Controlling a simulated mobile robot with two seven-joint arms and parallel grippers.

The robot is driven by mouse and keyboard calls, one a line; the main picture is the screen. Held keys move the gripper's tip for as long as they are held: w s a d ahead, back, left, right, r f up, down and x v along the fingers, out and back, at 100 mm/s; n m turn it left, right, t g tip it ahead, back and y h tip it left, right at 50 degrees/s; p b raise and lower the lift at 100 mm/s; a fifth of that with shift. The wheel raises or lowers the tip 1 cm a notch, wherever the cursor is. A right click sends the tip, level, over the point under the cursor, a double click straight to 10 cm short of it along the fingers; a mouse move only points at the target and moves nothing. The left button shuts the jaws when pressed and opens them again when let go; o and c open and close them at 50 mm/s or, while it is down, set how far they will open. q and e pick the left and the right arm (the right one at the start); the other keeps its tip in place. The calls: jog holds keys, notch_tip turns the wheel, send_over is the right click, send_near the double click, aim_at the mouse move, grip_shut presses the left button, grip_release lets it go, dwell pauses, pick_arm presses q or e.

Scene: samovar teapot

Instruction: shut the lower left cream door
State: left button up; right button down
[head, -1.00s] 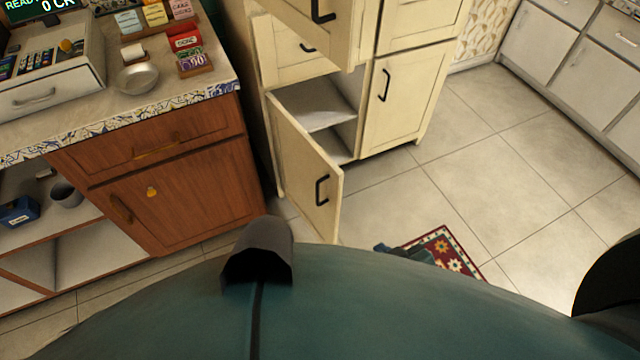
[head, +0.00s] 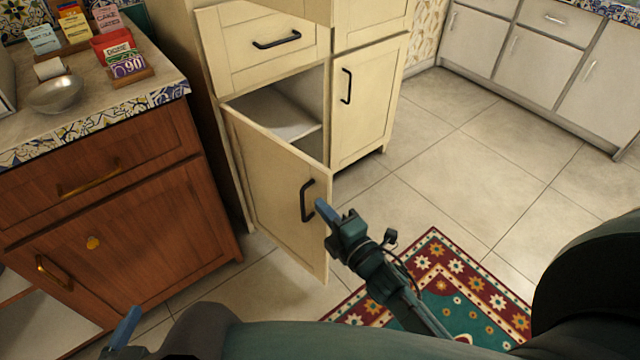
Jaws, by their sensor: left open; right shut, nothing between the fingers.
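The lower left cream door (head: 275,185) stands open, swung out from its left edge toward me, with a black handle (head: 308,200) near its free edge. The cream cabinet (head: 265,75) shows its open compartment and a pale shelf behind the door. My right gripper (head: 325,210) is shut and empty, with its blue fingertips at the door's free edge, close to the handle; I cannot tell whether they touch. My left gripper (head: 127,325) shows only partly at the bottom left, open, in front of the brown cabinet and well away from the door.
A brown wooden cabinet (head: 150,240) with a tiled counter edge stands left of the door. A patterned rug (head: 435,270) lies on the floor under my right arm. Another cream panel (head: 300,8) juts out at the top. Tiled floor (head: 450,165) is clear to the right.

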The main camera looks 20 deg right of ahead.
aim_at(322, 182)
jog(key=w, duration=0.5)
jog(key=w+d, duration=0.1)
jog(key=w, duration=0.1)
jog(key=shift+w+b, duration=0.25)
jog(key=shift+b, duration=0.1)
jog(key=shift+w+d, duration=0.2)
jog(key=shift+d, duration=0.2)
